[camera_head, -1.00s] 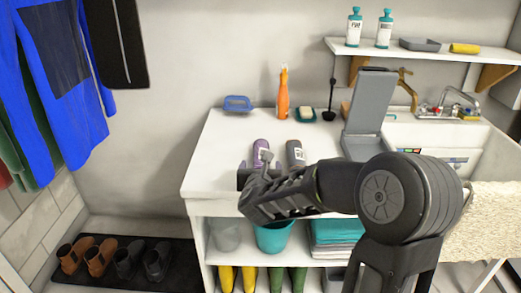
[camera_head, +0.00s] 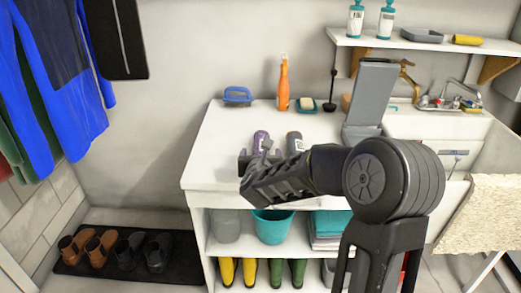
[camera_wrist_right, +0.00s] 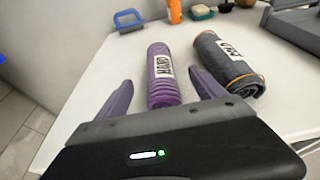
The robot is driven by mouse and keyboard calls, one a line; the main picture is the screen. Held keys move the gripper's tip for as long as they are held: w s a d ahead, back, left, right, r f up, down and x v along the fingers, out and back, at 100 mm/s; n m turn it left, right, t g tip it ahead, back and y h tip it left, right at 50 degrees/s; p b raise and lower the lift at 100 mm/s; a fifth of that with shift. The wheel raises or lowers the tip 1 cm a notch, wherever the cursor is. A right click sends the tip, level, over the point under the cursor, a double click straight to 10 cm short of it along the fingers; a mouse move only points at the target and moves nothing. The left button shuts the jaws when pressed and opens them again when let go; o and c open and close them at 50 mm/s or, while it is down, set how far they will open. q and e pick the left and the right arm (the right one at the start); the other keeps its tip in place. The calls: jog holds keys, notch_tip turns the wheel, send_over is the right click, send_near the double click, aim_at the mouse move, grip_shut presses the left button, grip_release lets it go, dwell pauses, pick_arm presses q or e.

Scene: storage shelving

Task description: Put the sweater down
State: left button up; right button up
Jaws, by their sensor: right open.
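A purple ribbed roll (camera_wrist_right: 161,68), likely the sweater, lies on the white counter with a white label reading HAND. It also shows in the head view (camera_head: 261,139). A dark grey roll (camera_wrist_right: 228,62) labelled COLD lies just right of it, also in the head view (camera_head: 294,143). My right gripper (camera_head: 257,158) is low at the counter's front. In the wrist view its fingers (camera_wrist_right: 163,80) are open, one on each side of the purple roll's near end, with visible gaps. The roll appears to rest on the counter. My left gripper is out of view.
On the white counter (camera_head: 218,150) stand a blue brush (camera_head: 237,95), an orange bottle (camera_head: 283,85), a soap dish (camera_head: 305,105) and a grey upright board (camera_head: 372,92). The sink is at right. The counter's left part is clear. Shelves below hold a teal bucket (camera_head: 272,226) and boots.

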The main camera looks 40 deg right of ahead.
aim_at(260, 148)
jog(key=x, duration=0.5)
jog(key=shift+w, duration=0.15)
dwell(0.4)
grip_shut()
dwell(0.7)
jog(key=shift+r, duration=0.15)
notch_tip(260, 148, up, 10)
jog(key=shift+f+p, duration=0.1)
jog(key=shift+p, duration=1.15)
